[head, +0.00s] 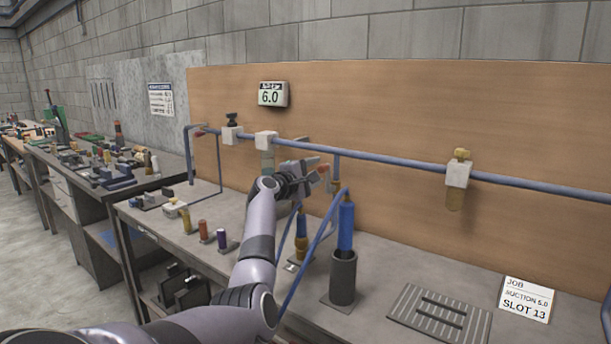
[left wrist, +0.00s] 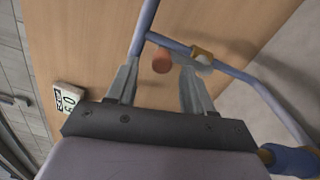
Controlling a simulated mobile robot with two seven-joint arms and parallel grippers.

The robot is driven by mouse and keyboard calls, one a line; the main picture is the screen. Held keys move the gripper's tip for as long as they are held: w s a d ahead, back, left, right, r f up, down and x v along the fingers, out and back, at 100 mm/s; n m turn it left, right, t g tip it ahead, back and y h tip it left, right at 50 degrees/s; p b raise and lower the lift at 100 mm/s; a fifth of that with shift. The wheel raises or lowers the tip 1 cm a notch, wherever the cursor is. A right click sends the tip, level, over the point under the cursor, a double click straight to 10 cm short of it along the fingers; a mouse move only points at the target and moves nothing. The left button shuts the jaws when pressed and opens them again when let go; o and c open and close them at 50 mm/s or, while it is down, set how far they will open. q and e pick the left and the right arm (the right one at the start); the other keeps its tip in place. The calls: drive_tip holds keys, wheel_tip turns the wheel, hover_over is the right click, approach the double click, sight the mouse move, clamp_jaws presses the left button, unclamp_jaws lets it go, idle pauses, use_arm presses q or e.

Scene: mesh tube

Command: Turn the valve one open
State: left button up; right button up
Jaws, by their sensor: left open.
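A small valve with an orange-red knob (left wrist: 162,61) sits on a blue pipe drop below the main line. A brass fitting (left wrist: 202,56) is beside the knob in the left wrist view. In the head view the knob (head: 323,171) shows just past my left gripper (head: 306,178). My left gripper is open; in the left wrist view its two fingers (left wrist: 158,72) stand on either side of the knob, with no clear contact. The valve body is partly hidden by a finger. No number is readable on the valve. My right gripper is not in view.
A blue pipe (head: 400,164) runs along the wooden board (head: 400,100). A gauge reads 6.0 (head: 271,94). Below the gripper, a blue tool (head: 346,226) stands in a dark holder (head: 343,278) among blue hoses.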

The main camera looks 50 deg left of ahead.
use_arm(q)
drive_tip(key=shift+v, duration=1.95)
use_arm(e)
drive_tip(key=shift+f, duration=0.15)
